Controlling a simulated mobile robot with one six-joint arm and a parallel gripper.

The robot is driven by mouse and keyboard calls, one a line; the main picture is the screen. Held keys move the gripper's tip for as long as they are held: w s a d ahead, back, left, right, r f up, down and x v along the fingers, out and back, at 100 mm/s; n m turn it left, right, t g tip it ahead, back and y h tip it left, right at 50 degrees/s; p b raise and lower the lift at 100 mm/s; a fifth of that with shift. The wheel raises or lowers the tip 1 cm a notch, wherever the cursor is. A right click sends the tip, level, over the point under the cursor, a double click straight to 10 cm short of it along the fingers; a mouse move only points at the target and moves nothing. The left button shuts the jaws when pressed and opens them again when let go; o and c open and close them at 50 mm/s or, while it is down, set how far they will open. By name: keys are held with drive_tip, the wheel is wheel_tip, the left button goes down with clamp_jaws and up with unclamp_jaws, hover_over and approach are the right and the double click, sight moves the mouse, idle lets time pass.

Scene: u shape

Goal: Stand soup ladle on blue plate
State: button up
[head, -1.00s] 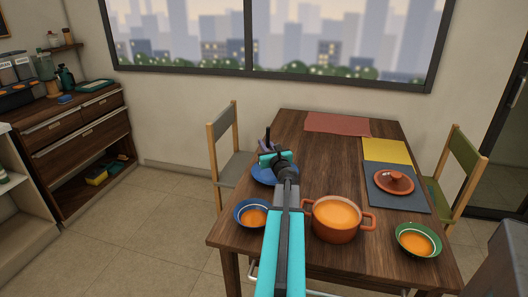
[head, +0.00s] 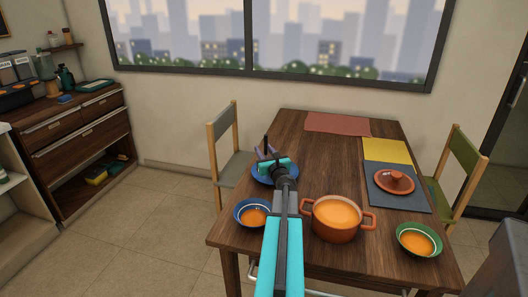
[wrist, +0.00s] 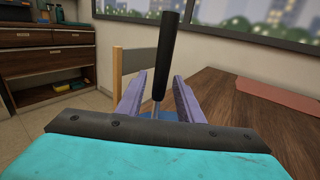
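The soup ladle (wrist: 166,55) shows as a black handle with a thin metal shaft. It stands nearly upright, leaning slightly, between the purple fingers of my gripper (wrist: 158,98). The fingers are apart, with gaps visible on both sides of the shaft. In the head view the ladle's dark handle (head: 265,143) rises above my gripper (head: 266,153). The blue plate (head: 262,178) lies on the table beneath my gripper, partly covered by it. The ladle's bowl is hidden, so its contact with the plate cannot be seen.
An orange pot (head: 337,235) of soup stands nearer me on the table (head: 325,155). A blue bowl (head: 240,213) and a green bowl (head: 400,245) flank it. A chair (head: 232,165) stands left of the table.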

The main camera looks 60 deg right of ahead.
drive_tip(key=shift+r, duration=0.1)
drive_tip(key=v, duration=0.7)
drive_tip(key=shift+s+a+b, duration=0.15)
drive_tip(key=shift+b, duration=0.2)
drive_tip(key=shift+r, duration=0.1)
idle(1.0)
wheel_tip(320, 180, up, 9)
drive_tip(key=p, duration=0.9)
